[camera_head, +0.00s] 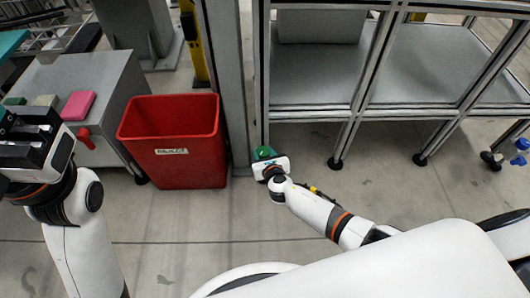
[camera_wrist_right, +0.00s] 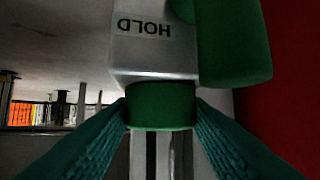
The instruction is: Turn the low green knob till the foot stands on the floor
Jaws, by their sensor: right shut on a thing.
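A green knob (camera_head: 265,152) shows low at the near left post of the metal frame, partly covered by my right gripper (camera_head: 268,166). In the right wrist view the two teal fingers close on the sides of a green knob (camera_wrist_right: 160,106), under a grey block marked HOLD (camera_wrist_right: 152,45), whose lettering is upside down. A larger green part (camera_wrist_right: 232,40) is beside the block. The foot under this post is hidden, so I cannot tell whether it touches the floor.
A red bin (camera_head: 175,150) stands left of the post. A grey cabinet (camera_head: 90,90) with a pink block (camera_head: 78,105) is further left. Other black feet (camera_head: 335,163) of the frame stand on the floor to the right. Open floor lies in front.

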